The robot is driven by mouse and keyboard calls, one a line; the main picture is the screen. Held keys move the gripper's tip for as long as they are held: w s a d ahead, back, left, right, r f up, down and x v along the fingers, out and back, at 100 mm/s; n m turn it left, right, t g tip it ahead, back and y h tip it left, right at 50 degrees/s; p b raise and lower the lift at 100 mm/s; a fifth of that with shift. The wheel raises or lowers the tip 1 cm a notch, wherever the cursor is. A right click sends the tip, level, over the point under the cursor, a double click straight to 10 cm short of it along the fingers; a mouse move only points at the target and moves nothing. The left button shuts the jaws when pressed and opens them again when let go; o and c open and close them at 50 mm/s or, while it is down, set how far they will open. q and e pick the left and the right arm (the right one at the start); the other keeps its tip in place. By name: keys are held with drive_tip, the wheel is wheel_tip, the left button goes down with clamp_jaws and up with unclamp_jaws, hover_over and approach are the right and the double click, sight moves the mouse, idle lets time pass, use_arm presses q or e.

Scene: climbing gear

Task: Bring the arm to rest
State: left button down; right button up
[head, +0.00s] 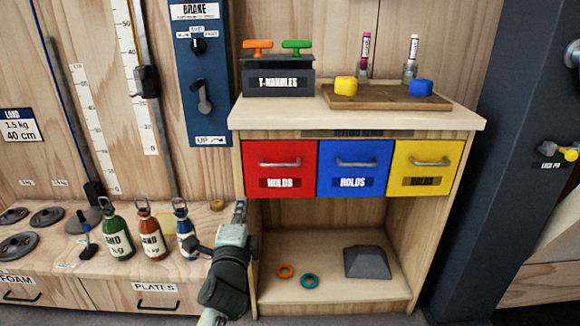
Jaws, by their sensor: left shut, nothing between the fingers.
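My left gripper (238,214) is in front of the left side post of the wooden cabinet (420,120), just below the red drawer (280,185). Its fingers point up and are shut with nothing between them. The forearm comes up from the bottom edge of the head view. The red, blue (355,167) and yellow (425,166) drawers all look closed. My right gripper is not in view.
Green (116,238), red (150,238) and blue (183,228) sand bottles stand on the ledge left of my gripper. The open shelf holds an orange ring (285,271), a teal ring (309,281) and a grey block (367,262). A T-handles box (279,82) stands on top.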

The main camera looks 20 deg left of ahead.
use_arm(q)
drive_tip(key=s+a+f+n+g+p, duration=0.25)
drive_tip(key=s+f+n, duration=0.2)
drive_tip(key=f, duration=0.35)
drive_tip(key=s+a+f+n+g+p, duration=0.1)
drive_tip(key=s+f+n+g, duration=0.25)
drive_tip(key=s+f, duration=0.3)
drive_tip(key=s+d+f+n+g+h+p, duration=0.1)
drive_tip(key=s+f+g, duration=0.3)
drive_tip(key=s, duration=0.5)
drive_tip(key=s+d+f+n+g+h, duration=0.1)
drive_tip(key=s+f+n+g+h, duration=0.1)
drive_tip(key=s+f+n+g, duration=0.2)
drive_tip(key=s+f, duration=0.3)
drive_tip(key=s, duration=0.2)
drive_tip(key=shift+s+d+f+p, duration=0.25)
drive_tip(key=shift+f+p, duration=0.1)
drive_tip(key=shift+f, duration=0.05)
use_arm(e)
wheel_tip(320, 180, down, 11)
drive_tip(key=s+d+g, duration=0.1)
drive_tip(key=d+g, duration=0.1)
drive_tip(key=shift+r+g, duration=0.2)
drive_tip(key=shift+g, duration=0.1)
